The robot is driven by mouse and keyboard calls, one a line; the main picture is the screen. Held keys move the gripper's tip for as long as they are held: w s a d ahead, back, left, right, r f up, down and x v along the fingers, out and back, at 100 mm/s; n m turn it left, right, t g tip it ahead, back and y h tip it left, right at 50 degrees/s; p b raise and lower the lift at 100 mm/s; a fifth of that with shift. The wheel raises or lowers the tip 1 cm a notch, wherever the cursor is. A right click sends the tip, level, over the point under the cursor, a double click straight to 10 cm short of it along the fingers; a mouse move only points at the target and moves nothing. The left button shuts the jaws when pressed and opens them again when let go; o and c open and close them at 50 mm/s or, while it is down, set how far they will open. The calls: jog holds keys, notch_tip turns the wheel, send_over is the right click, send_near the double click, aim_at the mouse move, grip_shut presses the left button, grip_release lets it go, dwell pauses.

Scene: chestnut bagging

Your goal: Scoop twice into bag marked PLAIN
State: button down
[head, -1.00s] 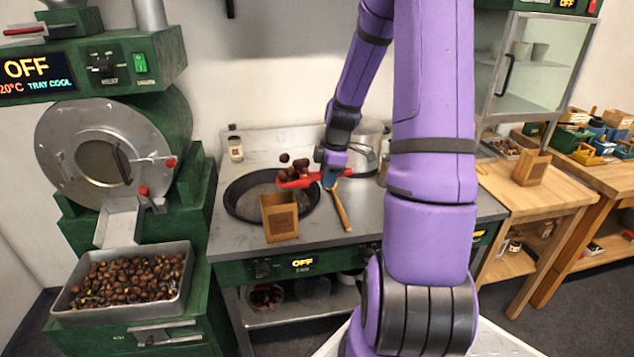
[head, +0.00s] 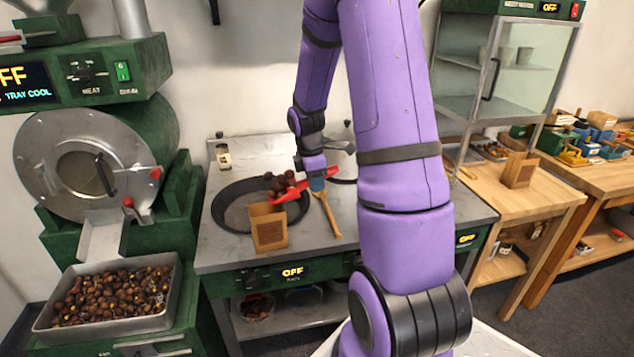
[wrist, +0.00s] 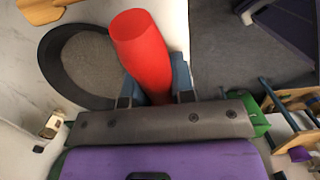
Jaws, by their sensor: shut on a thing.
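My gripper (head: 316,178) is shut on the handle of a red scoop (head: 298,190). In the wrist view the red handle (wrist: 143,50) stands between the two fingers (wrist: 153,84). The scoop slopes down to the left, with several brown chestnuts (head: 278,184) at its left end. That end is just above or behind the open top of a brown bag (head: 270,232); I cannot tell which. The bag stands upright on the steel counter, with a dark label too small to read. A similar brown bag (head: 518,171) stands on the wooden table at right.
A wide dark pan (head: 232,212) sits behind the near bag, and a wooden utensil (head: 328,214) lies beside it. A metal tray (head: 172,312) of chestnuts stands under the roaster (head: 95,160) at left. A small jar (head: 223,156) stands at the back. The counter's front right is clear.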

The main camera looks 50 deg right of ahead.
jog(key=shift+w+a+r+g+h, duration=0.2)
jog(key=shift+r+h, duration=0.1)
jog(key=shift+r, duration=0.15)
jog(key=shift+w+a+r+g+h, duration=0.1)
jog(key=shift+a+r+g+h, duration=0.1)
jog(key=shift+r+h, duration=0.15)
jog(key=shift+w+a+r+g+h, duration=0.1)
jog(key=shift+r+g+h, duration=0.15)
jog(key=shift+r, duration=0.25)
jog(key=shift+w+a+r+g+h, duration=0.25)
jog(key=shift+a+r+g+h, duration=0.15)
jog(key=shift+r+h, duration=0.25)
jog(key=shift+w+a+r+g+h, duration=0.25)
jog(key=shift+a+r+g+h, duration=0.15)
jog(key=shift+r+h, duration=0.2)
jog(key=shift+w+a+r+g+h, duration=0.6)
jog(key=shift+a+r+h, duration=0.2)
jog(key=shift+a+h, duration=0.1)
jog(key=shift+w+a+r+g+h, duration=0.55)
jog(key=shift+a+r+h, duration=0.2)
jog(key=shift+a+h, duration=0.1)
